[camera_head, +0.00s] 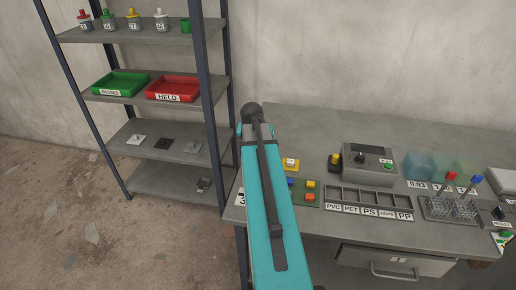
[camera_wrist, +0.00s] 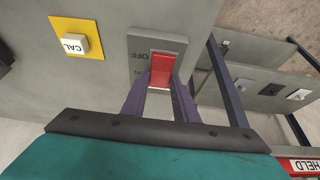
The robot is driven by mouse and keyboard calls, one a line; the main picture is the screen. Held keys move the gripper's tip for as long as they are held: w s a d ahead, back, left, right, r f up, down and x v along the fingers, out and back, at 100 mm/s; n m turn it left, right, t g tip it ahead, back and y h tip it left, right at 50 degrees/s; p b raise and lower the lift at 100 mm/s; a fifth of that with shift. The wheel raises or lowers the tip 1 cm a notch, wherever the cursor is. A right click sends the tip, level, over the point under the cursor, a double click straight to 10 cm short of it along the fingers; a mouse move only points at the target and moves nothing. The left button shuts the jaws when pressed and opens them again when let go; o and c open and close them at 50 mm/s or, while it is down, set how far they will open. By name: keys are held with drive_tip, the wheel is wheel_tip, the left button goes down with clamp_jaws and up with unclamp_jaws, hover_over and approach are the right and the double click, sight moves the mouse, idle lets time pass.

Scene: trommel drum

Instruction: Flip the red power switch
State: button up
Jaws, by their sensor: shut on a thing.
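The red power switch (camera_wrist: 162,69) shows in the wrist view on a grey plate (camera_wrist: 140,46) marked OFF and, partly covered, what seems to be ON. My gripper (camera_wrist: 160,87) is at the switch, with one dark finger on each side of its lower end. The jaws are shut on the red switch. In the head view my teal arm hides the switch and the gripper.
A white CAL button on a yellow plate (camera_wrist: 67,36) sits beside the switch. The bench (camera_head: 300,118) holds a grey instrument (camera_head: 367,168), a labelled sorting tray (camera_head: 370,197) and a rack of droppers (camera_head: 452,209). Shelves (camera_head: 150,93) with green and red trays stand left.

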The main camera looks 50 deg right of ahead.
drive_tip(key=o, duration=1.1)
drive_tip(key=shift+c, duration=0.2)
drive_tip(key=shift+r, duration=0.1)
drive_tip(key=b+v, duration=0.1)
drive_tip(key=v, duration=1.2)
drive_tip(key=shift+r+b, duration=0.25)
drive_tip(key=shift+b, duration=0.1)
drive_tip(key=shift+s+a, duration=0.1)
drive_tip(key=shift+a, duration=0.05)
